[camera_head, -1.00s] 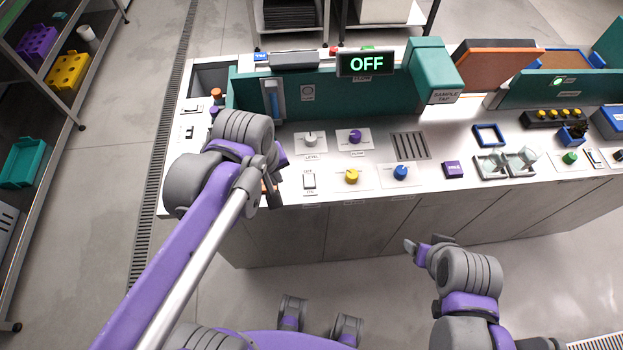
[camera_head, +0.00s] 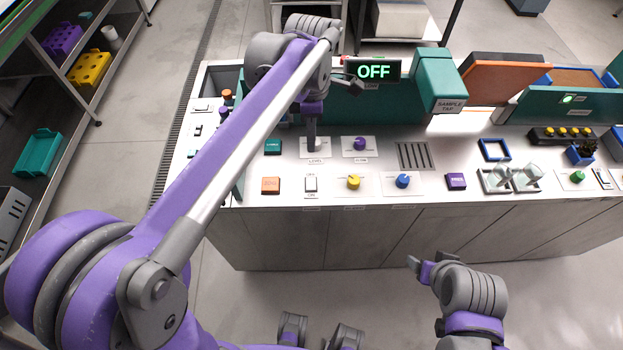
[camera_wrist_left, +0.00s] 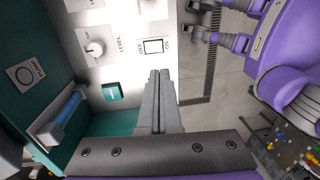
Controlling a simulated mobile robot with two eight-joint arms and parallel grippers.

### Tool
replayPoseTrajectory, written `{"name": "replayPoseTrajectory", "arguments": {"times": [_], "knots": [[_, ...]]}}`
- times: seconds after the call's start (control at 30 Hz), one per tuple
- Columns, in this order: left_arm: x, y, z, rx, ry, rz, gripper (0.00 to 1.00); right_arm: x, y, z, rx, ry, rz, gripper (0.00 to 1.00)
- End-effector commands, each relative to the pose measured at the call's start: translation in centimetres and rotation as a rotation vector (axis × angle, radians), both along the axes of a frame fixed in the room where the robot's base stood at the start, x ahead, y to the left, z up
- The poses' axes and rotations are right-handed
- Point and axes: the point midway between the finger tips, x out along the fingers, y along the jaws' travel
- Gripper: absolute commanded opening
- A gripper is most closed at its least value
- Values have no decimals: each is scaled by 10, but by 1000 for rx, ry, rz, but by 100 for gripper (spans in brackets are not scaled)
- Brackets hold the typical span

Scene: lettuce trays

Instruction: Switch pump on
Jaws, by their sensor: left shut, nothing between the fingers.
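A white rocker switch (camera_head: 310,184) is on the pale panel top, near its front edge; it also shows in the left wrist view (camera_wrist_left: 153,46), between ON and OFF marks. A dark display (camera_head: 373,70) reads OFF in green. My left gripper (camera_head: 312,147) points down over the panel behind the rocker switch and covers the LEVEL knob in the head view. In the left wrist view its closed, empty fingers (camera_wrist_left: 159,74) appear just below the switch; contact cannot be told. A teal plate there has a round fitting (camera_wrist_left: 25,75) apparently labelled PUMP. My right gripper (camera_head: 428,262) hangs in front of the bench.
Close by are the white LEVEL knob (camera_wrist_left: 94,48), a teal block (camera_head: 272,147), an orange block (camera_head: 270,185), and yellow (camera_head: 353,181), blue (camera_head: 402,181) and purple (camera_head: 360,143) knobs. A teal tap housing (camera_head: 437,78) stands behind. Clear floor lies in front.

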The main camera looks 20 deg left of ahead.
Motion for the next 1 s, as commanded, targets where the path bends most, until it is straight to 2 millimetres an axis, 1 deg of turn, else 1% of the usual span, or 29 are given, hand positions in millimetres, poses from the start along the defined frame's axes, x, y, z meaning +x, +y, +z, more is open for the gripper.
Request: {"name": "replayPoseTrajectory", "arguments": {"times": [0.17, 0.27, 0.37, 0.7, 0.8, 0.9, 1.0], "knots": [[0, 0, -2, 0, -1, -1, 0, 0, 0, 0, 0, 0, 0, 71], [-1, 0, -11, 0, -1, -2, 0, 0, 0, -1, 0, 1, 0, 71], [-3, -1, -27, 0, -1, -2, 0, -1, 0, -3, 0, 1, 0, 71], [-12, -3, -98, 0, -1, -3, 0, -2, 0, -8, 0, 4, 0, 71], [-14, -4, -115, 0, -1, -3, 0, -2, 0, -9, 0, 4, 0, 71], [-15, -4, -127, 0, -1, -3, 0, -2, 0, -9, 0, 5, 0, 71], [-16, -5, -135, 0, -1, -3, 0, -2, 0, -9, 0, 5, 0, 71]]}}
